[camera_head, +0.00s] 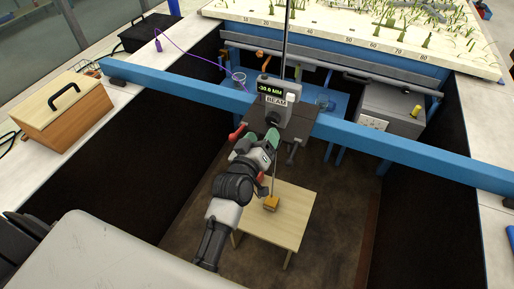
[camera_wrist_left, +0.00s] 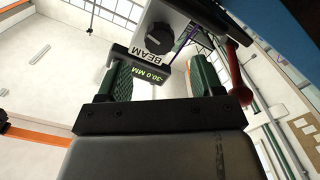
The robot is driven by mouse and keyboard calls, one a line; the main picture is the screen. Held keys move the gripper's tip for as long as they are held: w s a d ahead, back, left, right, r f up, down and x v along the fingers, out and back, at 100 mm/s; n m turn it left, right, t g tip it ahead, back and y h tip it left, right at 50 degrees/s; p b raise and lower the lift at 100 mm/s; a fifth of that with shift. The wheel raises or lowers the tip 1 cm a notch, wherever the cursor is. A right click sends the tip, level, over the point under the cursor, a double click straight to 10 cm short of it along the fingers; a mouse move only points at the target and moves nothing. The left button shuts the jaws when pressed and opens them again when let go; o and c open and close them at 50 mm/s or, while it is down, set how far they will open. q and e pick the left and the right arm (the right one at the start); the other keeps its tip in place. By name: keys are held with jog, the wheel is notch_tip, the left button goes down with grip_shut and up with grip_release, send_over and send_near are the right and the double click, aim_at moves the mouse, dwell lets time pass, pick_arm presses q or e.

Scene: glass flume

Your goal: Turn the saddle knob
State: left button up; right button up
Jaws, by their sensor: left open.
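The saddle is a dark plate (camera_head: 298,122) on the blue beam, with a grey readout box (camera_head: 276,98) marked BEAM and showing about -30 mm. In the left wrist view a round black knob (camera_wrist_left: 158,38) sits on the saddle beside the BEAM label. A red-ended lever (camera_head: 237,132) sticks out to the left of the saddle; it also shows in the left wrist view (camera_wrist_left: 239,90). My left gripper (camera_head: 271,139) is open at the saddle's near side. Its green fingers (camera_wrist_left: 160,68) stand apart, with the knob beyond the gap. Contact cannot be told. My right gripper is out of view.
The blue beam (camera_head: 408,151) spans the flume. A thin rod rises above the saddle. A small wooden table (camera_head: 287,228) with an orange block (camera_head: 271,203) stands below my left arm. A wooden box (camera_head: 62,108) sits on the left ledge. A grey cabinet (camera_head: 390,108) stands behind the beam.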

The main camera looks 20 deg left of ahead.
pick_arm(q)
jog(key=shift+s, duration=1.65)
jog(key=s+d+f+m+g+b, duration=0.1)
jog(key=s+f+m+g, duration=0.15)
jog(key=f, duration=0.95)
jog(key=s+d+f+m+g+h+b, duration=0.1)
jog(key=s+f+g, duration=0.25)
jog(key=f, duration=0.75)
jog(key=s+d+f+m+g+b, duration=0.15)
jog(key=s+f, duration=0.25)
jog(key=f, duration=0.8)
jog(key=s+a+f+m+g, duration=0.1)
jog(key=s+a+f+g, duration=0.2)
jog(key=s+f, duration=0.4)
jog(key=s+a+f+m+g+y+b, duration=0.1)
jog(key=s+a+f+g, duration=0.2)
jog(key=s+f, duration=0.4)
jog(key=s+a+f+m+g+b, duration=0.1)
jog(key=s+a+f+g, duration=0.2)
jog(key=s, duration=1.4)
notch_tip(320, 180, down, 4)
jog(key=shift+s+a+f+m+y, duration=0.1)
jog(key=shift+s+a+m+y, duration=0.2)
jog(key=shift+m, duration=0.1)
jog(key=shift+g, duration=0.25)
